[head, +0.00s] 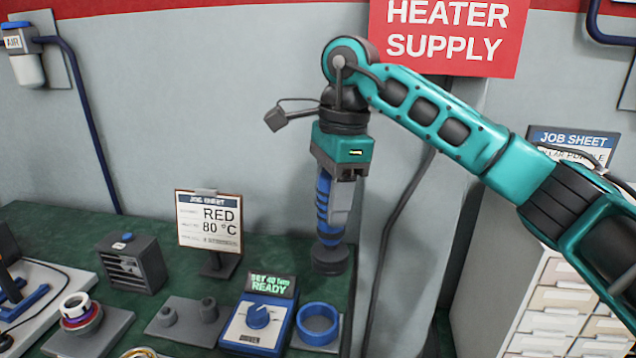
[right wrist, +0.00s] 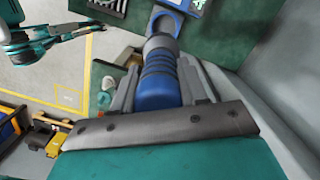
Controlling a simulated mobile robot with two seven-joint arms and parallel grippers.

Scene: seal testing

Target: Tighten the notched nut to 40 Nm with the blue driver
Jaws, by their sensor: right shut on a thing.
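My right gripper (head: 342,192) is shut on the blue driver (head: 324,205), which hangs upright with its dark socket end (head: 330,260) down, over the back right part of the bench. The right wrist view shows the driver's ribbed blue body (right wrist: 158,82) between the two fingers. The driver's control box (head: 256,318) reads "SET 40 Nm READY". A stacked fitting with white, red and purple rings (head: 77,311) stands on a grey plate at front left; I cannot make out a notched nut on it. A teal arm part (right wrist: 35,42), seemingly my left arm, shows in the right wrist view.
An empty blue ring holder (head: 318,338) sits right of the control box. A job sheet stand (head: 209,222) reads "RED 80 °C". A dark vented box (head: 131,265) and a plate with two grey pegs (head: 190,322) are nearby. The wall is close behind; drawers (head: 560,300) stand right.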

